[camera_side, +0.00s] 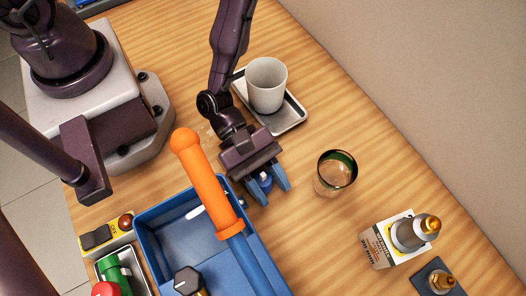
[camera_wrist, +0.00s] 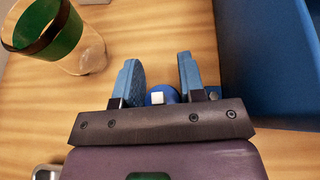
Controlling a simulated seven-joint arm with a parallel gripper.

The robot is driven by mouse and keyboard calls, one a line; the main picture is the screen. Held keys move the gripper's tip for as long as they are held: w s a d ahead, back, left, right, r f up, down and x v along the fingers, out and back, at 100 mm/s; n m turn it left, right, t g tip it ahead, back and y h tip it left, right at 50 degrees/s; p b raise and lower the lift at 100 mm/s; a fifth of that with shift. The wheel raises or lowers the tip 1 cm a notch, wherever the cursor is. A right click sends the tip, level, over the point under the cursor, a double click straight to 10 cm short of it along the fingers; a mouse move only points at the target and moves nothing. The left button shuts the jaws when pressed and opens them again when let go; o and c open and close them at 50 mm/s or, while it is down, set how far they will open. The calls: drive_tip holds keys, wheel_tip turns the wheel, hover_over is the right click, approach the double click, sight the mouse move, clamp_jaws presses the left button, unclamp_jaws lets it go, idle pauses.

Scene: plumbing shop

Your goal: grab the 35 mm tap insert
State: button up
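A small blue cartridge with a white square stem (camera_wrist: 158,97), which looks like the tap insert, stands on the table between my gripper's fingers. It also shows in the side view as a blue and white piece (camera_side: 265,180), mostly hidden by my gripper. My gripper (camera_side: 269,188) points down beside the blue crate. Its two blue fingers (camera_wrist: 160,78) are apart, one on each side of the cartridge. A small gap seems to show between the fingers and it; contact is hard to judge.
A blue crate (camera_side: 155,231) with an orange-handled tool (camera_side: 205,175) leaning over it is close by. A green-banded glass (camera_side: 336,174) is to the right. A cup (camera_side: 267,85) stands on a tray (camera_side: 291,119). A box (camera_side: 378,246) carries a grey and brass fitting (camera_side: 412,233).

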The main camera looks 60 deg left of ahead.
drive_tip(key=c, duration=0.4)
drive_tip(key=shift+o, duration=0.2)
drive_tip(key=shift+r, duration=0.1)
wheel_tip(320, 180, up, 10)
idle(0.3)
idle(0.5)
